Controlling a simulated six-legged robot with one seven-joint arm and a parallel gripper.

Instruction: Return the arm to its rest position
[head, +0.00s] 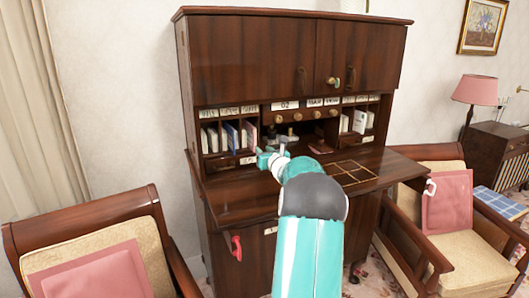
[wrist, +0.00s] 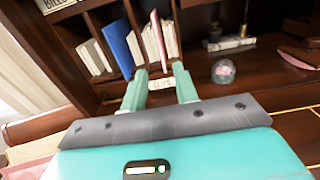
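My gripper (head: 270,153) reaches over the fold-down desktop of a dark wooden secretary desk (head: 250,58), in front of its left pigeonholes. In the wrist view its two green fingers (wrist: 160,72) stand apart with a gap between them, and nothing is held. Beyond the fingertips is a small cream label (wrist: 160,84) on the shelf's lower front. My arm extends forward from the bottom of the head view.
Pigeonholes hold a blue book (wrist: 118,43), a pink book (wrist: 158,40) and pale volumes. A glass ball (wrist: 223,71) sits right of the fingers. Armchairs (head: 100,270) (head: 470,255) flank the desk. A gold-lined grid (head: 348,172) marks the desktop.

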